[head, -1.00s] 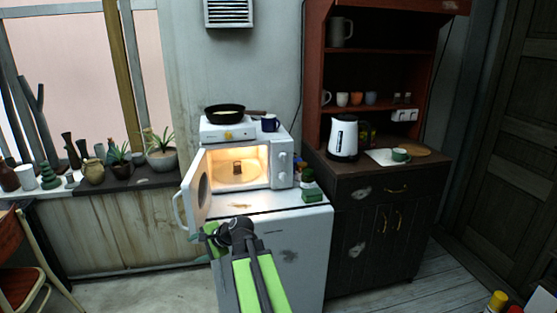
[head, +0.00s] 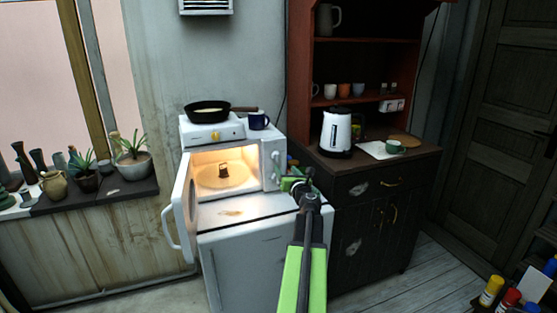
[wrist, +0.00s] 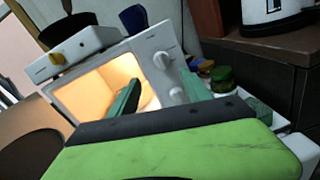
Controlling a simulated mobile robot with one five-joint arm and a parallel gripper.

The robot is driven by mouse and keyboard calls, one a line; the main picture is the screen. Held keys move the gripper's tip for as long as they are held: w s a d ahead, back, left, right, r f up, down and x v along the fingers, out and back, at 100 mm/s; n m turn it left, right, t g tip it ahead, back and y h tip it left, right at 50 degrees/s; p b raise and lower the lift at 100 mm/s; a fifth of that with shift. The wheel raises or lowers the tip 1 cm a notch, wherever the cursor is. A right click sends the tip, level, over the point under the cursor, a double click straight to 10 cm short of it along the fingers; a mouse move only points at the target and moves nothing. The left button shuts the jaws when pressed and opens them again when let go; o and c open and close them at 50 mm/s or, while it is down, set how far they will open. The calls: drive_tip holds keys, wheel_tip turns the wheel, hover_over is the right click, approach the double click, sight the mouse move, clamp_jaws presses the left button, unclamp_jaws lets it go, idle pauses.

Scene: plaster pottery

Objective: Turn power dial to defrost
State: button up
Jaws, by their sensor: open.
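The white microwave (head: 262,175) stands on a white cabinet, its door (head: 183,208) open to the left and its inside lit. Two round dials sit one above the other on its right-hand panel: the upper dial (wrist: 161,60) and the lower dial (wrist: 177,94). I cannot read their markings or tell which is the power dial. My gripper (head: 292,184) is just in front of the panel's right side in the head view. In the wrist view my gripper (wrist: 160,78) is open, its two green fingers apart, with the dials between and beyond them. It holds nothing.
Green jars (wrist: 222,80) stand close to the microwave's right. A dark cupboard (head: 365,225) with a kettle (head: 336,133) is further right. The open door takes up room on the left.

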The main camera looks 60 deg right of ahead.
sight(278, 158)
drive_tip(key=x, duration=1.1)
drive_tip(key=shift+w+d, duration=0.1)
drive_tip(key=shift+d, duration=0.2)
clamp_jaws()
